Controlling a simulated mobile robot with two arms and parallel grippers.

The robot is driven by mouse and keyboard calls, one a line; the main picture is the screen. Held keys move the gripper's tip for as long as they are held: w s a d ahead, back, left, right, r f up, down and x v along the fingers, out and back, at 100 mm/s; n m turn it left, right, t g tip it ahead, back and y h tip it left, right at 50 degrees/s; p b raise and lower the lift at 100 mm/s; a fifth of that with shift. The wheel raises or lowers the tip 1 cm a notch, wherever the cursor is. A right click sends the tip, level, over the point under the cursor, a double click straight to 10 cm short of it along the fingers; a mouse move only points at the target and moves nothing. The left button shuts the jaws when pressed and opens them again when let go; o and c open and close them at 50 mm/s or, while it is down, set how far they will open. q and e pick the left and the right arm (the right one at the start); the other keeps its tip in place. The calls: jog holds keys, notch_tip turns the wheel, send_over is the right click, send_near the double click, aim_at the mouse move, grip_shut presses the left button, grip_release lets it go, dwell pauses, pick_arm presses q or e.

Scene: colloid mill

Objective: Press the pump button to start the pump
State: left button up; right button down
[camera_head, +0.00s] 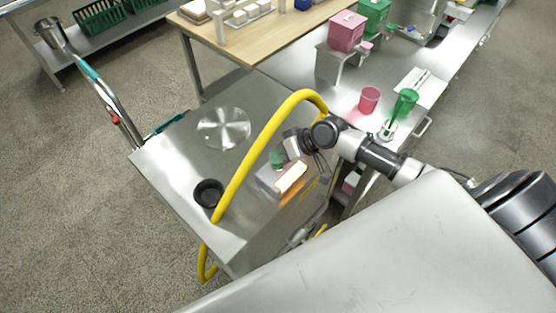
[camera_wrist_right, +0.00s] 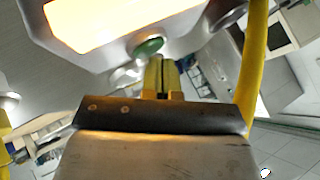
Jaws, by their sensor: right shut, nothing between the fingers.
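The pump button is a green round cap (camera_head: 277,158) on a small metal control box (camera_head: 268,181) with a bright glowing panel (camera_head: 291,177). The box sits on the steel machine top. In the right wrist view, the green button (camera_wrist_right: 148,47) lies just beyond my fingertips, beside the glowing panel (camera_wrist_right: 110,15). My right gripper (camera_wrist_right: 161,60) is shut and empty, its yellow fingers together and pointing at the button. I cannot tell whether the tips touch it. In the head view the gripper is beside the button, its fingertips hard to make out. My left gripper is not in view.
A thick yellow hose (camera_head: 245,160) arches over the machine top, close to my right wrist. A round steel lid (camera_head: 223,128) and a black ring opening (camera_head: 208,194) lie left of it. A steel bench with a pink cup (camera_head: 369,99) stands behind my right arm.

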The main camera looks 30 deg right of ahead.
jog(key=shift+s, duration=0.1)
notch_tip(320, 180, up, 6)
jog(key=p, duration=0.5)
jog(key=shift+r+p, duration=0.2)
jog(key=shift+p, duration=0.15)
jog(key=shift+f, duration=0.1)
